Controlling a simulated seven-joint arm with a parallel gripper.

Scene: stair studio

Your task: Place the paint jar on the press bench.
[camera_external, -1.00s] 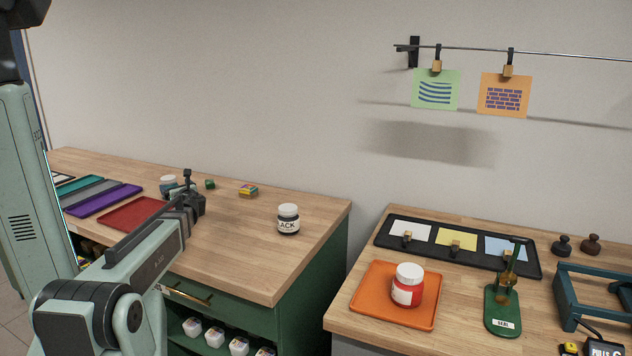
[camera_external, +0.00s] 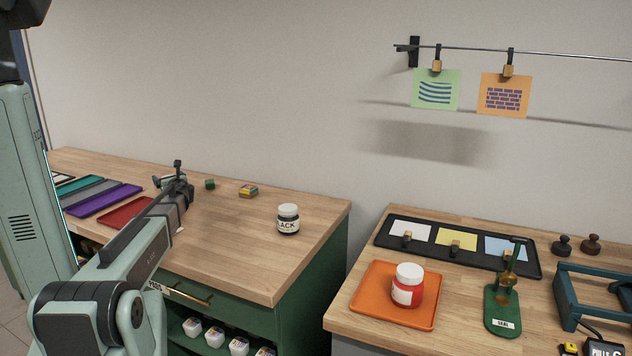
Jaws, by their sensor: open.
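A white-lidded jar with a dark label reading "ACK" (camera_external: 288,220) stands upright on the left wooden bench (camera_external: 235,245). A white-lidded red jar (camera_external: 407,287) stands on an orange tray (camera_external: 366,307) on the right wooden bench (camera_external: 450,340). I cannot tell which bench is the press bench. My gripper (camera_external: 176,187) is open over the left bench, well to the left of the black-labelled jar and apart from both jars. It is seen from behind, so its fingertips are mostly hidden.
Small items (camera_external: 160,181), partly hidden, lie by my gripper. A green block (camera_external: 210,184) and a colourful stack (camera_external: 248,191) are beyond it. Coloured trays (camera_external: 103,199) lie at left. The right bench holds a black rack (camera_external: 385,240), a green stamp press (camera_external: 503,318) and a blue frame (camera_external: 567,302). A gap separates the benches.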

